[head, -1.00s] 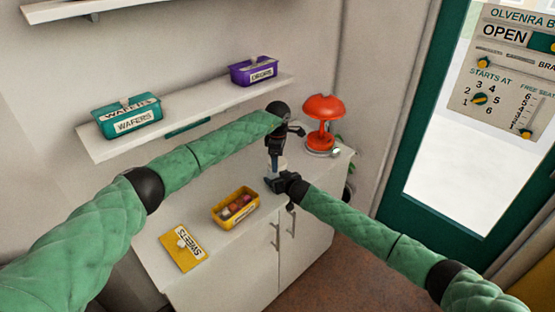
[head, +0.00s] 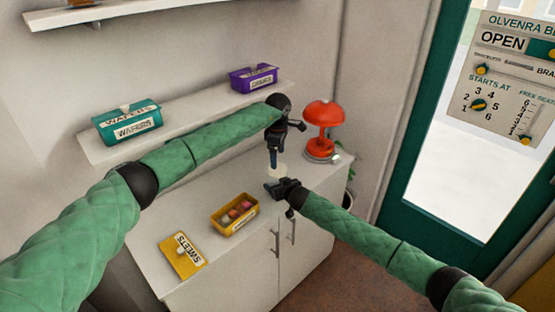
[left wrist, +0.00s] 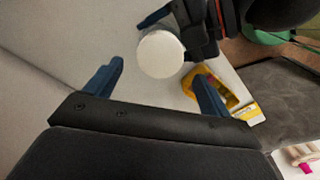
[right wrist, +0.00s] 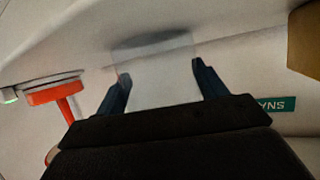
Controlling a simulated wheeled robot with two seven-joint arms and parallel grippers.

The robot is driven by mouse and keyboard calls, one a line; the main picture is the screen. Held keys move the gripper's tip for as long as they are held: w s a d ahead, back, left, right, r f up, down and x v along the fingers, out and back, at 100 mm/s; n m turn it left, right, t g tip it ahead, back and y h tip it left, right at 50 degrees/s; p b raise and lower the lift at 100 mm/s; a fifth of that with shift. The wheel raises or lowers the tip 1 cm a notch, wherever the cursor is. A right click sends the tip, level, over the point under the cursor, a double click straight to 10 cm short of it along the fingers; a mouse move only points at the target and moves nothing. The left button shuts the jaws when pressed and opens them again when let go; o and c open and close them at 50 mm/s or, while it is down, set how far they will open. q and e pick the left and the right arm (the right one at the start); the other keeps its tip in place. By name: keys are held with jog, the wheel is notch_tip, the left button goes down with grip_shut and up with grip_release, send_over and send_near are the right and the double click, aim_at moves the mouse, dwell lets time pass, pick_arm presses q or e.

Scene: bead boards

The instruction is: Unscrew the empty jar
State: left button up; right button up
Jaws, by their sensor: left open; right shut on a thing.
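The jar's round white lid (left wrist: 160,54) shows in the left wrist view, just beyond and between the fingertips of my open left gripper (left wrist: 158,82). In the head view the lid (head: 277,171) is a small pale disc below my left gripper (head: 273,162), which points down from above, apart from it. My right gripper (head: 273,187) comes in from the right and is shut on the jar. In the right wrist view the clear jar (right wrist: 158,75) shows faintly between the fingers and looks empty. Its lower part is hidden in the head view.
A red lamp (head: 324,113) stands behind at the right of the white cabinet top (head: 190,215). A yellow sweets box (head: 217,226) and its lid (head: 181,262) lie at the front left. A teal wafers box (head: 127,131) and a purple box (head: 252,85) are on the shelf (head: 190,121).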

pick_arm(q)
notch_tip(320, 180, up, 2)
jog(key=shift+r+m, duration=0.2)
jog(key=shift+m, duration=0.6)
jog(key=shift+f, duration=3.9)
jog(key=c, duration=1)
jog(key=o, duration=1.1)
jog(key=shift+r, duration=0.1)
jog(key=shift+r, duration=3.8)
jog(key=shift+c, duration=0.5)
jog(key=shift+f, duration=3.9)
